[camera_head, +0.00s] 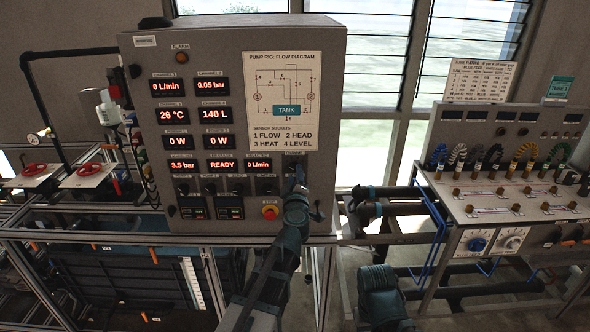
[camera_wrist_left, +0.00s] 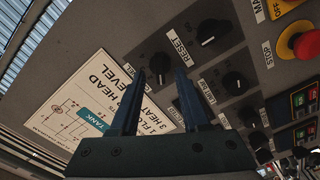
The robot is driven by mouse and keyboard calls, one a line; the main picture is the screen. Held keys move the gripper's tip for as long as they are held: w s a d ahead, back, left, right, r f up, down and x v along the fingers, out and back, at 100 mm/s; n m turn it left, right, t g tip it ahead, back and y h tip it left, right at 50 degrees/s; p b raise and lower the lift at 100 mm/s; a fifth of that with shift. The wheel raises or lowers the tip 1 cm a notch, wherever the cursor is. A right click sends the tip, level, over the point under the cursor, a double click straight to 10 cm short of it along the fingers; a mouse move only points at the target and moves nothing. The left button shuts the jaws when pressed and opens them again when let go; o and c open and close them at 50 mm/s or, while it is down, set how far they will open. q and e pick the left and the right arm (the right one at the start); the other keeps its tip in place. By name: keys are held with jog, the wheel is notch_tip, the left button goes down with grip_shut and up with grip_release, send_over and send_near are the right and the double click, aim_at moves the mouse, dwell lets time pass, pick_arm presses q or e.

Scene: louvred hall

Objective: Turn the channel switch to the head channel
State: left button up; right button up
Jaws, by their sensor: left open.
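The grey control panel (camera_head: 240,60) stands ahead, with a row of black knobs below its red displays. My left gripper (camera_head: 297,178) is at the right end of this row and covers the knob there. In the left wrist view my left gripper (camera_wrist_left: 161,74) is open, with a black rotary knob (camera_wrist_left: 160,64) showing between its fingertips. A small pale mark shows on this knob. Its label is not readable, and I cannot tell whether the fingers touch it. A printed diagram (camera_head: 291,80) on the panel lists 1 flow, 2 head, 3 heat, 4 level. My right gripper is not in view.
Close to the knob in the left wrist view are the reset knob (camera_wrist_left: 208,34) and another black knob (camera_wrist_left: 235,82). A red stop button (camera_head: 270,212) sits low on the panel. At the right stands a bench (camera_head: 480,225) with coloured cables and dials.

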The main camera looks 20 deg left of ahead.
pick_arm(q)
jog(key=shift+x, duration=1.6)
grip_shut()
jog(key=shift+s, duration=0.1)
